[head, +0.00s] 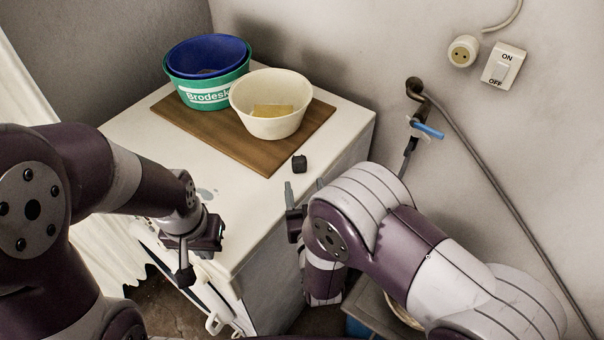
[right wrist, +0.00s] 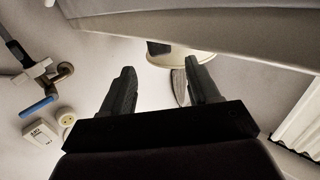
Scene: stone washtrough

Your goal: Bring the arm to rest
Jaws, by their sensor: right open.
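My right gripper (head: 304,190) is open, just beyond the right front edge of the white cabinet top (head: 215,165). In the right wrist view its two dark fingers (right wrist: 163,88) stand apart, with nothing clearly held between them. A small dark block (head: 299,163) lies on the cabinet top close to the right fingertips. My left gripper (head: 184,268) hangs pointing down at the cabinet's front left edge. Its fingers are seen nearly edge-on, so its opening cannot be told.
A brown board (head: 225,142) carries a green tub (head: 210,93) with a blue bowl (head: 207,55) in it. Beside it stands a cream bowl (head: 268,127) holding a yellow sponge (head: 272,111). A tap (head: 415,90) with a blue handle, a socket (head: 463,51) and a switch (head: 503,66) are on the right wall.

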